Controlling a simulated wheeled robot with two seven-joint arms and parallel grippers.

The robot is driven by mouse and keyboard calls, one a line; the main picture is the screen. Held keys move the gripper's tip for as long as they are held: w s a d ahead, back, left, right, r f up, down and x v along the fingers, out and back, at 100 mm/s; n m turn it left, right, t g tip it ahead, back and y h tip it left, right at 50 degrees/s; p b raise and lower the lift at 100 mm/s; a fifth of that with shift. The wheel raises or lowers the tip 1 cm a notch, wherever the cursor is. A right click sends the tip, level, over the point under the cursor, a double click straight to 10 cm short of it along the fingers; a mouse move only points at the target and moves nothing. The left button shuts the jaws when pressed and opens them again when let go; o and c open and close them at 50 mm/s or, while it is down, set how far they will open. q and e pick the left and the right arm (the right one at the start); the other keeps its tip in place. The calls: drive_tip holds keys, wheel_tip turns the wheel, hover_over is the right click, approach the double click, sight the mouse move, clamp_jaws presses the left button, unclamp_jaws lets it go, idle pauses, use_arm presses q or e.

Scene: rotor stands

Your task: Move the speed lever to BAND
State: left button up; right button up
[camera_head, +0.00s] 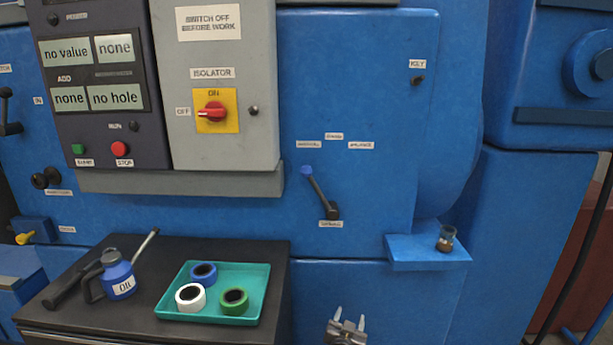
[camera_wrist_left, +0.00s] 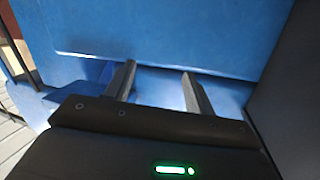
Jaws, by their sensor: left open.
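A dark lever with a blue knob (camera_head: 307,170) is mounted on the blue machine front. It leans up and left from its pivot, with the knob below the left one of three small labels. The middle label (camera_head: 334,136) sits highest and the right label (camera_head: 361,145) lies to its right; their words are too small to read surely. My left gripper (camera_head: 349,317) is at the bottom edge of the head view, below the lever and apart from it. Its fingers, also in the left wrist view (camera_wrist_left: 157,70), are open and empty. My right gripper is not in view.
A dark cabinet top (camera_head: 220,250) holds a blue oil can (camera_head: 118,275) and a teal tray (camera_head: 258,310) with tape rolls. A grey isolator box (camera_head: 225,120) juts out at the upper left of the lever. A small blue ledge (camera_head: 410,262) carries a small jar (camera_head: 446,238).

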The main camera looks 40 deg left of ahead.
use_arm(q)
drive_tip(key=w+a+r+n+t+y+p, duration=0.1)
drive_tip(key=a+r+n+y, duration=0.15)
drive_tip(key=r, duration=0.75)
drive_tip(key=w+a+r+n+y, duration=0.2)
drive_tip(key=a+r+y, duration=0.1)
drive_tip(key=r, duration=0.8)
drive_tip(key=n+g+y+p, duration=0.2)
drive_tip(key=n+g+y, duration=0.1)
drive_tip(key=n+y, duration=0.3)
approach(308, 175)
drive_tip(key=a, duration=0.1)
drive_tip(key=p+x, duration=0.3)
drive_tip(key=x, duration=0.7)
drive_tip(key=shift+w+d+r, duration=0.1)
drive_tip(key=shift+w+d, duration=0.05)
drive_tip(key=shift+w, duration=0.1)
drive_tip(key=shift+w+a+r, duration=0.15)
drive_tip(key=shift+w+a, duration=0.2)
drive_tip(key=shift+a, duration=0.05)
clamp_jaws()
drive_tip(key=shift+d, duration=0.1)
